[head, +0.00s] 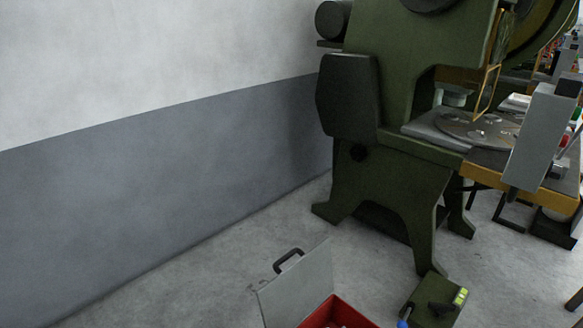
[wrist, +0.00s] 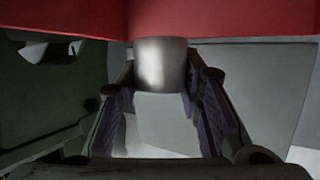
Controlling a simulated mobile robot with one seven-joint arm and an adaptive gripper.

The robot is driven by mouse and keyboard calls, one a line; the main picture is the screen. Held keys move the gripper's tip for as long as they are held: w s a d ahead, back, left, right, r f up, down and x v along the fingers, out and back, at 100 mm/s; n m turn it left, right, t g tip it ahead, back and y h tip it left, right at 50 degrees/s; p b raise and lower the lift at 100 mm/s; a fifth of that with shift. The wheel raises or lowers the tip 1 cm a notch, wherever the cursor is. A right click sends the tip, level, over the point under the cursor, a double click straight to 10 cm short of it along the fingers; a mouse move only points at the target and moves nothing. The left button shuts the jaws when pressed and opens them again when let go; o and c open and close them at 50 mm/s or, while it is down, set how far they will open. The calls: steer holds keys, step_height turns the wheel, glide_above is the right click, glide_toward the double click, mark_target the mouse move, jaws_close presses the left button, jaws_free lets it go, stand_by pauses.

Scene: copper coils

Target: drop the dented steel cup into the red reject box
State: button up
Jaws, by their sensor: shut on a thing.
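In the wrist view, my gripper (wrist: 160,90) is shut on the steel cup (wrist: 160,62), a smooth grey metal cylinder between the dark fingers with purple pads. No dent shows on the side facing me. A broad red surface (wrist: 225,20) spans the top of the wrist view, just behind or above the cup; I cannot tell whether they touch. In the head view, an open box with red inner walls (head: 318,316) stands on the floor at the bottom edge, partly cut off, with some pale pieces inside. My gripper and the cup are not in the head view.
The box's grey lid (head: 293,290) stands up at its left. A green press (head: 390,190) stands behind it. A green pedal unit (head: 437,300) lies right of the box. A grey control box (head: 540,138) is at the right. Floor along the wall is clear.

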steer(key=o, duration=1.2)
steer(key=shift+c, duration=0.2)
steer(key=v, duration=0.7)
steer(key=shift+s, duration=0.25)
steer(key=shift+r, duration=0.15)
